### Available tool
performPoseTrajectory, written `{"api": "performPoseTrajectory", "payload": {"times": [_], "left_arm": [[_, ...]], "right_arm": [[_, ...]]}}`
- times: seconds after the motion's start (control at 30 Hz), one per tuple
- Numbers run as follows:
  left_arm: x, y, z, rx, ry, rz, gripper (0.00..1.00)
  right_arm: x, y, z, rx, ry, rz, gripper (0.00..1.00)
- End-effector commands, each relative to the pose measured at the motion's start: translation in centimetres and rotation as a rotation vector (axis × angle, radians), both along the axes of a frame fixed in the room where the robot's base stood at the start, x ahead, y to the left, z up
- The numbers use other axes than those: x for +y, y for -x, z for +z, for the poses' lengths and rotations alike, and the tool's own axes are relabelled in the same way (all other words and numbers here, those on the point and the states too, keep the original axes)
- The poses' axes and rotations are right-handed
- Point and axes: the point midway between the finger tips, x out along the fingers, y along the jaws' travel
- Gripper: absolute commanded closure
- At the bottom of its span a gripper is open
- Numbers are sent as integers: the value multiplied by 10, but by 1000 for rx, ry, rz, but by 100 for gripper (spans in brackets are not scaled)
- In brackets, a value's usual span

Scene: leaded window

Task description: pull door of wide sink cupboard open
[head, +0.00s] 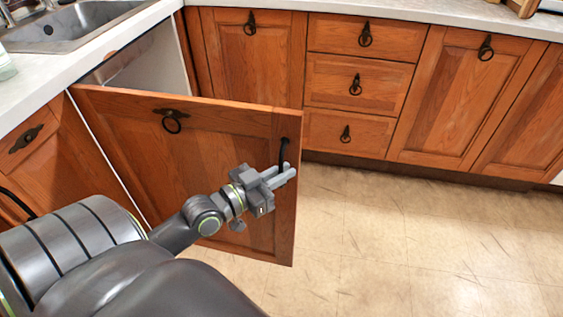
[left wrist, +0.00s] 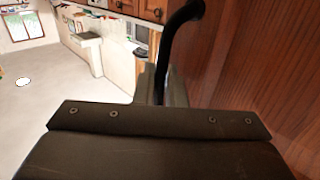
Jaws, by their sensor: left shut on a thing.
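The wooden door of the sink cupboard (head: 130,140) stands swung open, out over the floor. Its hinged edge is at the left and its free edge at the right. A black bar handle (head: 283,150) sits near the free edge. My left gripper (head: 284,174) is shut on this handle, in front of the door panel. In the left wrist view the black handle (left wrist: 178,35) rises from between the fingers, with the door's wood (left wrist: 260,70) close at the right. The handle's lower part is hidden by the gripper. My right gripper is not in view.
The steel sink (head: 75,28) is set in the pale counter (head: 130,32) above the opening. Closed drawers (head: 358,85) and cupboards (head: 465,95) with black ring pulls line the back. The pale tiled floor (head: 400,230) to the right of the door is clear.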

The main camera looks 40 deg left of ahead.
Motion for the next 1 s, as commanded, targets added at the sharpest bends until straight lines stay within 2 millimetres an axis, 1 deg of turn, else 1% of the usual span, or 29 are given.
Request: {"api": "performPoseTrajectory", "payload": {"times": [0.07,0.1,0.47,0.6,0.67,0.77,1.0], "left_arm": [[0,0,0,-1,0,0,100],[0,0,0,-1,0,0,86],[0,0,0,0,0,0,86],[1,4,-1,2,-2,0,86],[3,8,-1,2,-3,0,86],[6,20,-1,4,-3,0,86],[16,58,-1,6,-3,-1,86]], "right_arm": [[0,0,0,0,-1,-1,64],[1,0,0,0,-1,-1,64],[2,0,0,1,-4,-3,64],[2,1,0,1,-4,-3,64],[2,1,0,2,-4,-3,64],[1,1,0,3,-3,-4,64],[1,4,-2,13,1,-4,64]]}}
